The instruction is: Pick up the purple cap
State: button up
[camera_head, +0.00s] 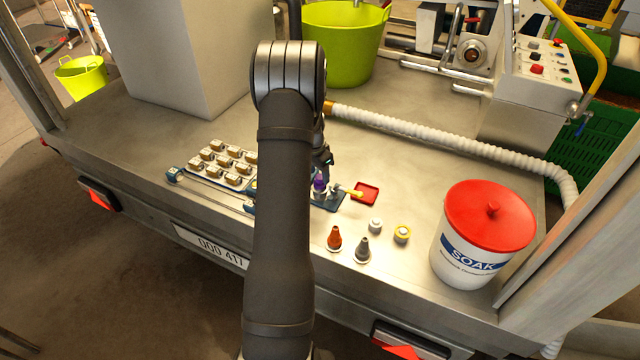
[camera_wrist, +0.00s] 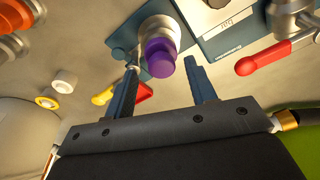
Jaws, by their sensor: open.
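The purple cap (camera_wrist: 160,58) sits upright on a pale cylindrical fitting with a blue base in the wrist view. In the head view the purple cap (camera_head: 319,184) shows just right of my arm, partly hidden. My gripper (camera_wrist: 163,66) is open, with one blue-grey finger to each side of the cap in the picture. Clear gaps show between the cap and both fingers. I cannot tell whether the fingertips are down at cap height. In the head view my gripper is mostly hidden behind my arm.
A yellow-handled valve (camera_wrist: 103,96) lies close by the left finger. A red lever (camera_wrist: 275,58) is at the right. An orange cone (camera_head: 334,238), a grey cone (camera_head: 362,249) and a white-and-red SOAK bucket (camera_head: 488,235) stand on the metal deck. A white hose (camera_head: 440,132) crosses behind.

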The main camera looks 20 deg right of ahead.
jog(key=shift+w+d+f, duration=0.15)
jog(key=shift+f, duration=0.75)
jog(key=shift+w+d+f, duration=0.1)
jog(key=shift+d+f, duration=0.05)
jog(key=shift+f, duration=0.7)
jog(key=c, duration=0.9)
jog(key=shift+r, duration=0.1)
